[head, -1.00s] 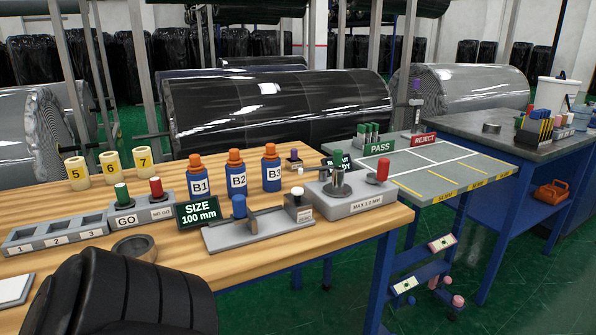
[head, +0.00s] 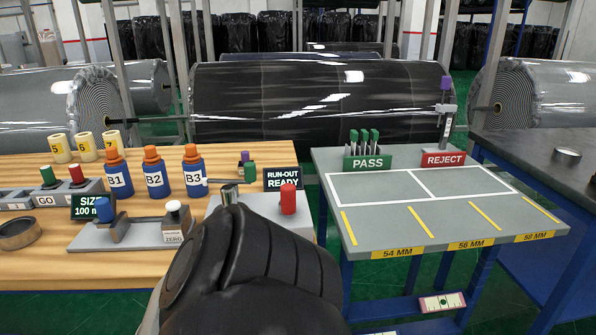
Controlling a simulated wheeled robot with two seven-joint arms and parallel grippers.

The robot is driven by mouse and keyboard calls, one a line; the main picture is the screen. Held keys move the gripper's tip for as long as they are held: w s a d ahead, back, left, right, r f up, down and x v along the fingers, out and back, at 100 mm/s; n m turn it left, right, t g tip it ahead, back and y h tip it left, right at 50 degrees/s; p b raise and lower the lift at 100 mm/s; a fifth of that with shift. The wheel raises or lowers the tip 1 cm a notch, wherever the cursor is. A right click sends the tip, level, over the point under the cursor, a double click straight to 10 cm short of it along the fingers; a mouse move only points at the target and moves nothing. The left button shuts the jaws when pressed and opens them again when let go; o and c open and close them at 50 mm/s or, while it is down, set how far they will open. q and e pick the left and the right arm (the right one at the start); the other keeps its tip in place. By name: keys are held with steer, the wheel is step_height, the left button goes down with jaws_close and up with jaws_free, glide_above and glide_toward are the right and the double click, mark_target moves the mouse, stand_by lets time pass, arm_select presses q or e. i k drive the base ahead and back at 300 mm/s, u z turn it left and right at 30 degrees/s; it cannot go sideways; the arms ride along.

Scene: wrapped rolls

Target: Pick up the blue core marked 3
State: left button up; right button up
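I see no plain blue core marked 3. A blue piece with an orange top labelled B3 (head: 194,172) stands upright on the wooden table, right of similar pieces B2 (head: 156,174) and B1 (head: 117,175). Yellow cores 5 (head: 61,149), 6 (head: 86,146) and 7 (head: 113,138) stand behind them to the left. A black ribbed part of my own arm fills the lower middle and covers part of the table. Neither gripper's fingers show in the head view.
The gauge block with a red knob (head: 288,199) stands right of B3, partly behind my arm. A grey table (head: 390,215) with PASS (head: 367,163) and REJECT (head: 443,159) signs is to the right, its marked top mostly clear. Large wrapped rolls (head: 320,100) lie behind.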

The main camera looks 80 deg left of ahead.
mark_target(194, 174)
steer(key=u, duration=2.15)
